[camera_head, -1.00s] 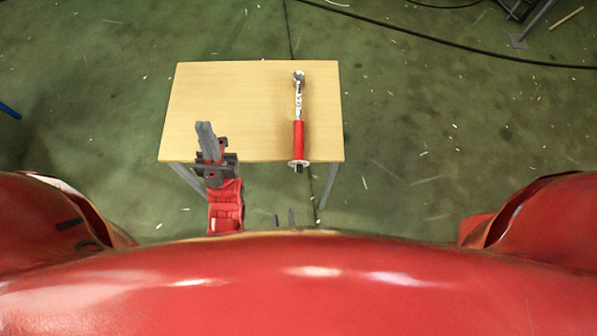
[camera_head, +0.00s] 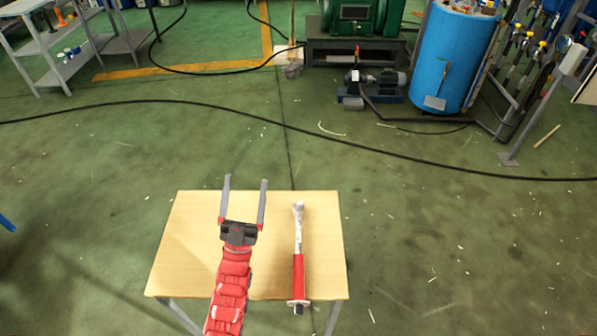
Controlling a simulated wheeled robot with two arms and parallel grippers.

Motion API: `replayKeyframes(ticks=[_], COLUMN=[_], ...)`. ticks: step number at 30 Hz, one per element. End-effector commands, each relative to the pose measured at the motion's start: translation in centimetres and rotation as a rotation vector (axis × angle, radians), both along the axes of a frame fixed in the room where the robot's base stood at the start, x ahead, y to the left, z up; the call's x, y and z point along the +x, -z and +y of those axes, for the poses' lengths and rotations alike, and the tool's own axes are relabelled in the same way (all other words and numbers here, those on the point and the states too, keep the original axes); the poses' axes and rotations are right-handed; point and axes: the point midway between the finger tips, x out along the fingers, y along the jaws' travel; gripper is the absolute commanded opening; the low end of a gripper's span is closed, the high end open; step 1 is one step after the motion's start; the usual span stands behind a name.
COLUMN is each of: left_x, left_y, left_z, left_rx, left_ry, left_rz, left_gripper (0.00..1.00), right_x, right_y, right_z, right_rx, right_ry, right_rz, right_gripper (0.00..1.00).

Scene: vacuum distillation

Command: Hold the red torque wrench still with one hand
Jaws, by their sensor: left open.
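The red torque wrench (camera_head: 298,273) lies on the right half of a small wooden table (camera_head: 180,265). Its silver head points away from me and its red handle points toward me, with the end at the table's near edge. My left gripper (camera_head: 243,183) is open and empty, with its two fingers spread and pointing away from me. It appears over the table, to the left of the wrench and apart from it. My right gripper is not in view.
A black cable (camera_head: 390,160) crosses the green floor beyond the table. A blue tank (camera_head: 447,60), a green machine (camera_head: 360,18), a small pump (camera_head: 375,82) and a grey shelf cart (camera_head: 58,45) stand farther back. The floor around the table is mostly clear.

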Motion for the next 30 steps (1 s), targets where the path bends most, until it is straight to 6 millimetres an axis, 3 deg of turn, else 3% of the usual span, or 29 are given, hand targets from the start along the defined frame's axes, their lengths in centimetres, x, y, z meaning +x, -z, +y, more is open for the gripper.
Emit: replayKeyframes(ticks=[1,6,12,15,19,23,26,30], left_x=[3.0,13.3,22.6,25.8,28.2,28.8,27.9,24.9], left_y=[0.4,3.3,6.7,8.3,9.8,10.7,11.0,10.4], left_z=[-0.8,-3.3,-5.3,-5.8,-6.4,-6.7,-7.3,-8.2], left_rx=[0.016,0.078,0.136,0.155,0.166,0.165,0.156,0.136], left_ry=[0.006,0.003,-0.035,-0.065,-0.105,-0.146,-0.170,-0.193], left_rz=[0.069,0.368,0.725,0.904,1.139,1.376,1.559,1.825], left_gripper=[0.87,0.87,0.87,0.87,0.87,0.87,0.87,0.87], right_x=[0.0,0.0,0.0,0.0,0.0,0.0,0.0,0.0], right_y=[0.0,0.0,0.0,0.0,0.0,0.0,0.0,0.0], right_z=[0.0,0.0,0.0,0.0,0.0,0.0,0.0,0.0], right_rx=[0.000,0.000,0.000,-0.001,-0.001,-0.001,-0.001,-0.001], right_ry=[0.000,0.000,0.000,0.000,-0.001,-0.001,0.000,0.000], right_rz=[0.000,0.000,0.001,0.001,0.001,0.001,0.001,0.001], right_gripper=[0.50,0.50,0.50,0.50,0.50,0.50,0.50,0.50])
